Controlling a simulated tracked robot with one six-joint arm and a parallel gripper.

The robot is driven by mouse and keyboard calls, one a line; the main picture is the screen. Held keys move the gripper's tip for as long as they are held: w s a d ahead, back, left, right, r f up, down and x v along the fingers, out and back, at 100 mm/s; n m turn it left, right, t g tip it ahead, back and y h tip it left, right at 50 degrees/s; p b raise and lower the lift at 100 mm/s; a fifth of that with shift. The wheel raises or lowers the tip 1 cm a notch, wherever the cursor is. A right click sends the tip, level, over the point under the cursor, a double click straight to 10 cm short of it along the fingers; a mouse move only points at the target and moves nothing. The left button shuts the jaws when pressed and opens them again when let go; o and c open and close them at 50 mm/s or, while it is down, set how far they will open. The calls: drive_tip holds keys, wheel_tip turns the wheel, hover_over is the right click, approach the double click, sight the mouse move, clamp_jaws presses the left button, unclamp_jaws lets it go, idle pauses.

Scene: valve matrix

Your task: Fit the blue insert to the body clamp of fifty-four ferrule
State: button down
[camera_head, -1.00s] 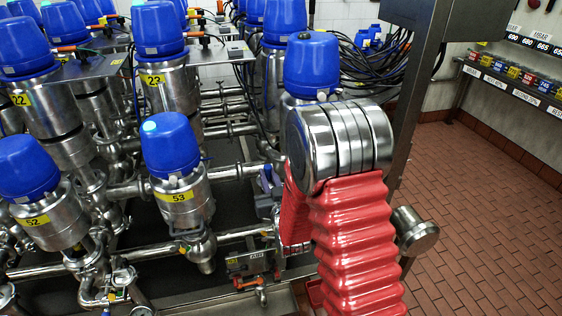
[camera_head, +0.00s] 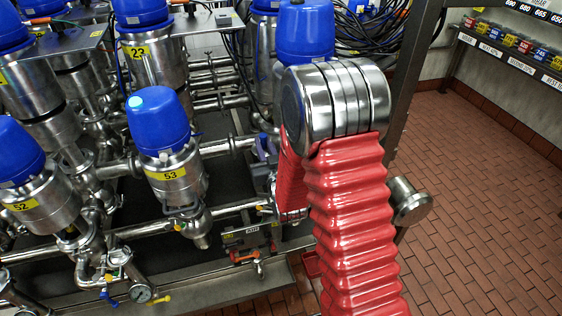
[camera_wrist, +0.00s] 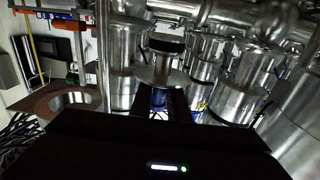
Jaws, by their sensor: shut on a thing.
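In the wrist view my gripper (camera_wrist: 159,104) is shut on a small blue piece (camera_wrist: 158,97), which looks like the blue insert. Just beyond it is a round steel flange (camera_wrist: 162,77) with a dark-topped cap (camera_wrist: 167,43); I cannot tell whether the blue piece touches it. In the head view my red-sleeved arm stands in front of a blue-topped valve (camera_head: 305,32), whose number is hidden. The body clamp of fifty-four cannot be made out, and my gripper is hidden in the head view.
Valves 53 (camera_head: 168,172), 52 (camera_head: 35,205) and 23 (camera_head: 147,55) stand to the left among steel pipes. A steel post (camera_head: 408,105) rises right of my arm. The tiled floor (camera_head: 485,190) at the right is clear, with a bin shelf (camera_head: 510,60) along the wall.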

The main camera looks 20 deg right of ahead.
drive_tip(key=s, duration=0.1)
drive_tip(key=s+r, duration=0.2)
drive_tip(key=shift+s+a, duration=0.25)
drive_tip(key=shift+s+a+r, duration=0.1)
drive_tip(key=shift+s+r, duration=0.1)
drive_tip(key=shift+s, duration=0.3)
drive_tip(key=shift+s, duration=0.1)
